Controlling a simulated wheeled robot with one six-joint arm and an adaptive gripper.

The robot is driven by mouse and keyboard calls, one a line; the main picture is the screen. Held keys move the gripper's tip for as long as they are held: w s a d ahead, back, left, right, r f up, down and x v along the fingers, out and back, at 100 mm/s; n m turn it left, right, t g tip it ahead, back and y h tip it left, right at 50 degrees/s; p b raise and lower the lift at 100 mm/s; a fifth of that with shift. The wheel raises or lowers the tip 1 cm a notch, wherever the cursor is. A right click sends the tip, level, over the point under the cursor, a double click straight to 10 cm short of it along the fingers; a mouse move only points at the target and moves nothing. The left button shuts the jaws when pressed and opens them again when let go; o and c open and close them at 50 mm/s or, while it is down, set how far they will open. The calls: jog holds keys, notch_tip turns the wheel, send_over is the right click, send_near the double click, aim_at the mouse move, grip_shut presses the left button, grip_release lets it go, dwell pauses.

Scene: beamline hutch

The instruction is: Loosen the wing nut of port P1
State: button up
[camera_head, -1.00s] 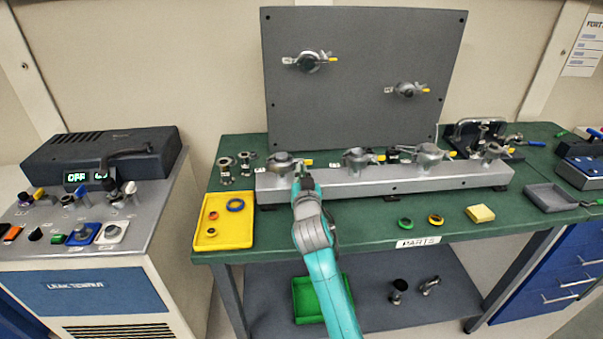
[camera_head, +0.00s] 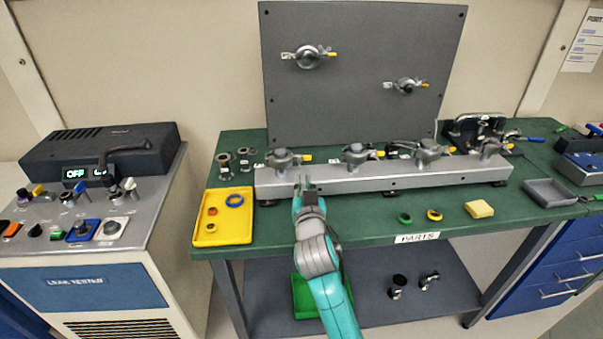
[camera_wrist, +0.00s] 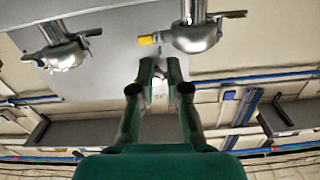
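The leftmost clamped port (camera_head: 281,160) stands on the grey rail (camera_head: 350,183), with a small white tag at its left that is too small to read. Its wing nut (camera_head: 306,157) has a yellow end and points right. My gripper (camera_head: 304,183) is in front of the rail, below and slightly right of this port, apart from the nut. In the wrist view my gripper (camera_wrist: 160,66) shows two green fingers with a narrow empty gap. A silver clamp with a yellow tip (camera_wrist: 147,40) lies just beyond the fingers there; I cannot tell which port it is.
More clamped ports (camera_head: 354,153) line the rail to the right. A grey upright panel (camera_head: 360,120) with two clamps stands behind. A yellow tray (camera_head: 243,222) with rings lies left on the green table (camera_head: 345,218). A leak tester (camera_head: 95,280) stands far left.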

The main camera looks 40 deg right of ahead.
jog(key=shift+v, duration=2.65)
jog(key=s+a+f+n+y, duration=0.6)
jog(key=s+a+f, duration=0.7)
jog(key=s+f, duration=0.25)
jog(key=s+a+n+y, duration=0.1)
jog(key=s+a+y, duration=0.1)
jog(key=s, duration=1)
jog(key=s+a+r+y, duration=0.1)
jog(key=s+a, duration=0.4)
jog(key=s, duration=0.7)
jog(key=shift+s+r+n+y, duration=0.25)
jog(key=shift+n+y, duration=0.15)
jog(key=shift+y, duration=0.1)
